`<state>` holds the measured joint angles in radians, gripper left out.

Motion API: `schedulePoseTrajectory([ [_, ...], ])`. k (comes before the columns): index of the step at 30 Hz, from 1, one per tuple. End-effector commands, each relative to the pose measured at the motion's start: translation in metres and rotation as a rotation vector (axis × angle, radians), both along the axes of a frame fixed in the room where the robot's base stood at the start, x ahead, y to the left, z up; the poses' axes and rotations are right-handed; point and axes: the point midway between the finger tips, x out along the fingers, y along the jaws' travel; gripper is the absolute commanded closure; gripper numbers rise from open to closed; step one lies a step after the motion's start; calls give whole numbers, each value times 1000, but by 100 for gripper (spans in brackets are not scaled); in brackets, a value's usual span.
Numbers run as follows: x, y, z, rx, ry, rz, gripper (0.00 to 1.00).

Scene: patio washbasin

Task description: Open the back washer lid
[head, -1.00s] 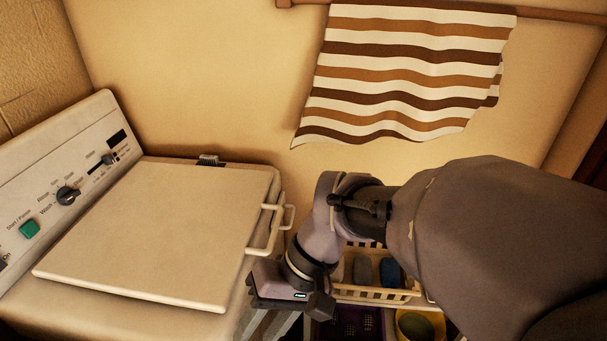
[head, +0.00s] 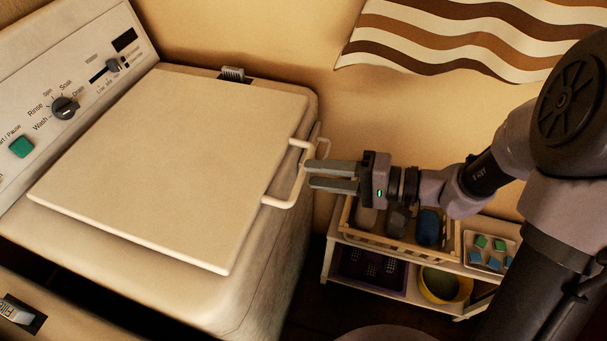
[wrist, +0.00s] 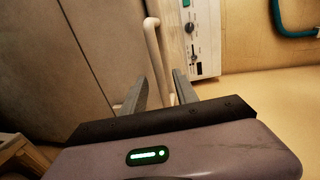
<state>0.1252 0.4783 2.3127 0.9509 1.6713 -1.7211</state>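The washer lid (head: 170,160) is a flat cream panel, lying shut on the washer top in the head view. A pale bar handle (head: 292,190) stands out from its right edge. It also shows in the wrist view (wrist: 156,50), running lengthwise between my fingertips. My gripper (head: 309,176) is open, its two grey fingers pointing left at the handle from the right. The fingertips are at or just short of the bar; I cannot tell whether they touch. In the wrist view my gripper (wrist: 160,76) has an open gap with the bar in line with it.
A control panel (head: 75,95) with a dial and green button rises behind the lid at the left. A shelf (head: 335,238) with a basket (head: 450,240) and a yellow bowl (head: 447,286) stands below my gripper. A striped cloth (head: 460,35) hangs on the wall.

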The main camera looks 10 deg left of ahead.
Motion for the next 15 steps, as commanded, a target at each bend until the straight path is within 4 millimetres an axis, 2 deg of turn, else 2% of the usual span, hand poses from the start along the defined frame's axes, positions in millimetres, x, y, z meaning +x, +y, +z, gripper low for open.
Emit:
schedulePoseTrajectory([
  [3, 1, 22, -6, 0, -1, 3, 64],
  [6, 2, 33, -8, -1, 0, 2, 64],
  [15, 3, 40, -8, -1, 0, -1, 64],
])
